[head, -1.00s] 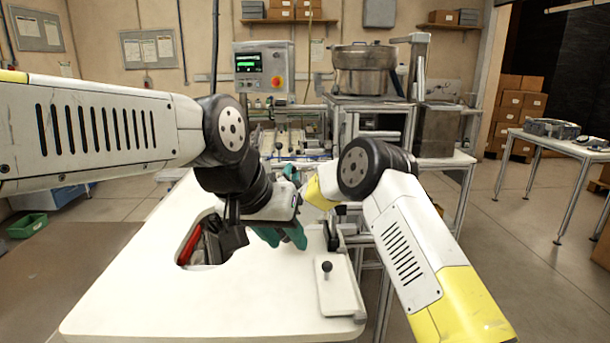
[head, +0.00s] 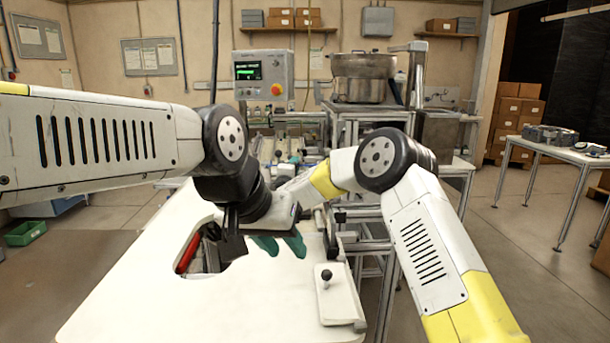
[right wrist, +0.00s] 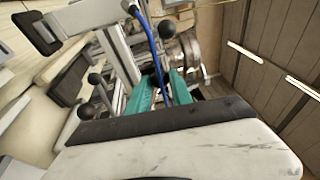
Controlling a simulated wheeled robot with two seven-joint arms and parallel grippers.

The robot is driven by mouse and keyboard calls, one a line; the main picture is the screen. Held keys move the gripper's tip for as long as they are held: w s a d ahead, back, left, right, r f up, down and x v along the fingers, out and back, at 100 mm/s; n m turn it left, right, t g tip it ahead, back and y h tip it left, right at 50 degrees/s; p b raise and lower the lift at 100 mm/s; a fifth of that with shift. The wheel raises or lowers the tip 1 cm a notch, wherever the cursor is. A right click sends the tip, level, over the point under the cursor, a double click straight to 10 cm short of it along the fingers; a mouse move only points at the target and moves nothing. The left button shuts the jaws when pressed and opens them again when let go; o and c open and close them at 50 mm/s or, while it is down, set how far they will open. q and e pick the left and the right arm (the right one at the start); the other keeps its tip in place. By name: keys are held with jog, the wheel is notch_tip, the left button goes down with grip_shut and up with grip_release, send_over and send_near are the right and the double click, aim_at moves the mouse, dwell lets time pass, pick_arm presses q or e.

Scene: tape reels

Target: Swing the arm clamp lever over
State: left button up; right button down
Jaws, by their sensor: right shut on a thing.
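The lever's shaft is mostly hidden by the fingers. In the head view the right arm reaches to the machine behind the white table, and its hand is partly hidden by my left arm. My left gripper (head: 280,245) hangs above the white table (head: 200,310) beside its cut-out, its two teal fingers apart with nothing visible between them.
Other black ball knobs (right wrist: 96,79) and a blue tube (right wrist: 152,40) are close to the right gripper. A red-handled item (head: 188,252) lies in the table's cut-out. A plate with a black knob (head: 327,277) sits at the table's right edge. The table's front is clear.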

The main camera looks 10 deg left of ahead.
jog(key=w+d+r+m+g, duration=0.1)
jog(key=d+r+m, duration=0.3)
jog(key=m, duration=0.5)
jog(key=shift+w+d+g, duration=0.35)
jog(key=shift+d+g, duration=0.25)
jog(key=shift+d, duration=0.3)
jog(key=shift+f, duration=0.1)
jog(key=c, duration=1.1)
grip_release()
jog(key=shift+c, duration=0.2)
jog(key=shift+s, duration=0.1)
